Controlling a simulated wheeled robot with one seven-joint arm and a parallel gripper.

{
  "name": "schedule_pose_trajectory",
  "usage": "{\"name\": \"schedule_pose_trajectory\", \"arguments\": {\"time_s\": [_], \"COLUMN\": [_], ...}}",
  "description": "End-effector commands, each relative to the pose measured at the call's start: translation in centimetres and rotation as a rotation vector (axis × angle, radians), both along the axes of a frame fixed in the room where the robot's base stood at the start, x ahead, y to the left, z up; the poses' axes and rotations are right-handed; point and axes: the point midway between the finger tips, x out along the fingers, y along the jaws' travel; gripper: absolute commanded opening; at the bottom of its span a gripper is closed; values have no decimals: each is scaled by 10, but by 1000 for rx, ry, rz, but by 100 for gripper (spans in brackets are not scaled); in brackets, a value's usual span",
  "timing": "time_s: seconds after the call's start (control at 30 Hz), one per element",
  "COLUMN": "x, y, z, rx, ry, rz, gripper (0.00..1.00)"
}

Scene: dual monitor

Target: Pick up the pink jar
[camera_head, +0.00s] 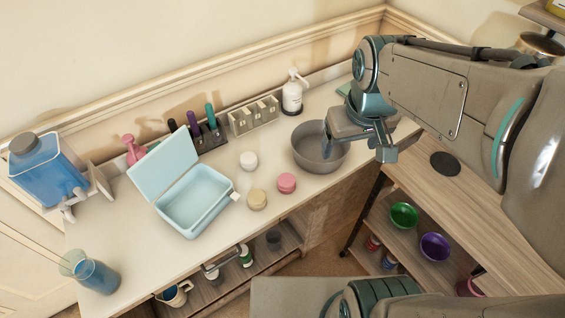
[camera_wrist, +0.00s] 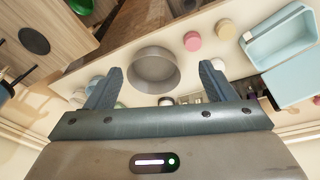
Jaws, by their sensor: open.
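The pink jar (camera_head: 287,183) is a short round jar standing on the white counter, to the right of a beige jar (camera_head: 257,199) and in front of a grey bowl (camera_head: 318,154). In the wrist view the pink jar (camera_wrist: 192,41) is beyond my fingertips, near the grey bowl (camera_wrist: 154,69). My gripper (camera_head: 358,140) is above the counter at the right side of the bowl, apart from the pink jar. In the wrist view my gripper (camera_wrist: 160,82) has its two fingers spread wide with nothing between them.
A white jar (camera_head: 249,161) stands behind the beige jar. An open light-blue box (camera_head: 190,205) is to the left. A pump bottle (camera_head: 292,92) and a holder (camera_head: 254,116) are at the wall. A wooden cart (camera_head: 470,203) with coloured bowls stands at the right.

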Motion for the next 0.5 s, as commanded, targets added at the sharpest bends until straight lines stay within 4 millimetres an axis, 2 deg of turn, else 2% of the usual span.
{"name": "schedule_pose_trajectory", "arguments": {"time_s": [0.03,0.3,0.5], "x": [17,89,120], "y": [13,73,105], "z": [-30,-116,-164], "rx": [-11,-56,-70], "ry": [28,140,192], "rz": [70,395,549], "gripper": [77,77,77]}}
